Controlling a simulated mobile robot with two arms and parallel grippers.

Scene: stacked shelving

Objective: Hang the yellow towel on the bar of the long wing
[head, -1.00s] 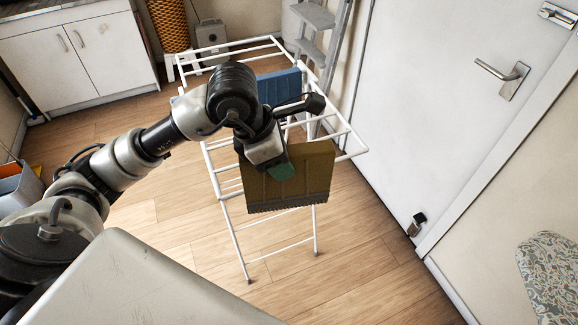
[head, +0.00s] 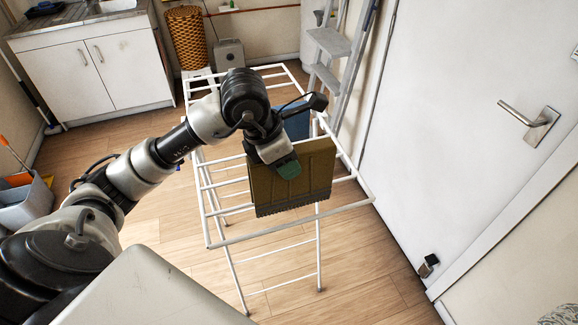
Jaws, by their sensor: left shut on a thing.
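The yellow towel (head: 294,187) looks olive-brown in this light and hangs flat and upright. My left gripper (head: 287,170) is shut on its upper edge. The towel hangs over the near wing of the white drying rack, covering part of the wing's bars. The wing's near end bar (head: 290,224) passes just below the towel's lower edge in the picture. I cannot tell whether the towel touches any bar. A blue towel (head: 297,126) is on the rack farther back, partly hidden by my left arm. My right gripper is not in view.
A white door (head: 460,150) stands right of the rack, and a grey stepladder (head: 328,45) behind it. A wicker basket (head: 188,38), a white cabinet (head: 95,75) and a blue-grey bucket (head: 25,203) are to the left. Floor around the rack is clear.

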